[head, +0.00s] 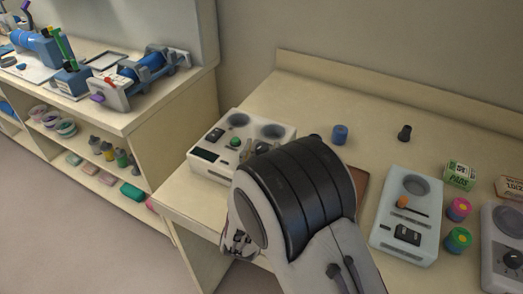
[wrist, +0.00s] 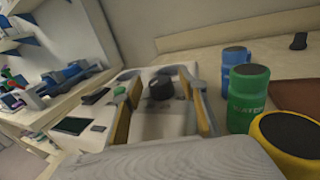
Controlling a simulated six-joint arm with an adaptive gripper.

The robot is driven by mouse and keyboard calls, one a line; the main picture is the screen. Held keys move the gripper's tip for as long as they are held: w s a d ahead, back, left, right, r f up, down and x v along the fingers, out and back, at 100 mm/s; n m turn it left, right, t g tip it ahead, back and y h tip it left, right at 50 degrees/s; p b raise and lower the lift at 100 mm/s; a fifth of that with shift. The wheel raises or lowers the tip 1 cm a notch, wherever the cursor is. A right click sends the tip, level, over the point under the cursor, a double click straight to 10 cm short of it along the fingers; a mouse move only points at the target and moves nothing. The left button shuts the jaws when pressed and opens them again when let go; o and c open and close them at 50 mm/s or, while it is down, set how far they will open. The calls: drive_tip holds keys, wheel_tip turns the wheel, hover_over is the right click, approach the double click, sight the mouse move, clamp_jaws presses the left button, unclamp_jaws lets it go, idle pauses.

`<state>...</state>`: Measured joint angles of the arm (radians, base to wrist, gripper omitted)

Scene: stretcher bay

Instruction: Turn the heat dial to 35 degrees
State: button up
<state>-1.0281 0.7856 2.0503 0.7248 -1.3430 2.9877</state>
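A white device (head: 217,150) with a green button, a dark display and two round wells stands on the left part of the counter. It also shows in the wrist view (wrist: 150,125). A black round knob (wrist: 161,88), apparently the heat dial, is on it. My gripper (wrist: 160,76) is open, one finger on each side of the knob in the wrist view. I cannot tell whether the fingers touch it. In the head view my gripper (head: 252,151) is over the device, partly hidden by my wrist. The dial's marks and setting are not readable.
A green bottle (wrist: 248,98), a blue one (wrist: 235,58) and a yellow-rimmed container (wrist: 288,142) stand close right of my gripper. A second white device (head: 410,240) with a slider and a grey device (head: 503,225) stand right. Shelves (head: 100,150) are at left.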

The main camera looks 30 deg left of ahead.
sight(260, 146)
drive_tip(key=shift+s+f, duration=0.1)
drive_tip(key=shift+s, duration=0.05)
drive_tip(key=shift+v, duration=0.95)
drive_tip(key=shift+s+d+r, duration=0.1)
drive_tip(key=shift+s+r, duration=0.1)
drive_tip(key=shift+r, duration=0.95)
drive_tip(key=shift+s+d+r, duration=0.1)
drive_tip(key=shift+s+r, duration=0.1)
drive_tip(key=shift+r, duration=2.2)
